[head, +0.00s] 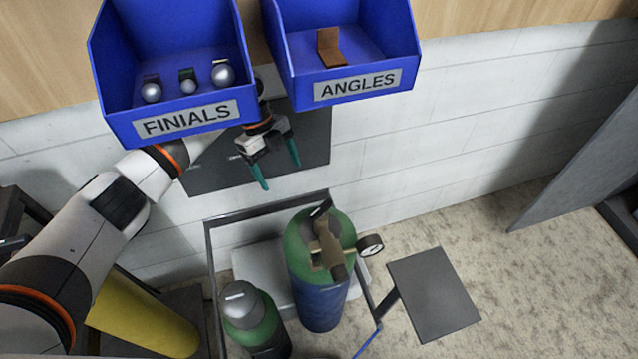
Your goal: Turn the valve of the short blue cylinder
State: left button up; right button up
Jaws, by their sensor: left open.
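The blue cylinder (319,302) stands upright at lower middle, with a green shoulder (300,228). A brown-bronze valve (328,250) sits on its top, with a dark handle piece and a round white gauge (370,246) on its right side. My left gripper (281,175) comes in from the left with two teal fingers spread apart and nothing between them. It appears up and to the left of the valve in the picture, apart from it, in front of a dark wall panel (312,135). My right gripper is not in view.
Blue bins marked FINIALS (118,122) and ANGLES (400,50) hang above the gripper. A shorter cylinder with a silver cap (240,300) and a yellow cylinder (140,318) stand left. A metal frame (265,208) surrounds the blue cylinder; a dark plate (434,293) is right.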

aim_at(320, 207)
pick_arm(q)
jog(key=s+d+p, duration=0.2)
jog(key=s+d, duration=0.2)
jog(key=s+d+p, duration=0.2)
jog(key=s+d, duration=0.2)
jog(key=shift+d+r, duration=0.2)
jog(key=shift+d, duration=0.15)
jog(key=shift+s+d+f+p, duration=0.15)
jog(key=shift+s+p, duration=0.1)
jog(key=shift+p, duration=0.1)
jog(key=shift+f, duration=0.55)
jog(key=shift+c, duration=0.3)
jog(key=c, duration=0.9)
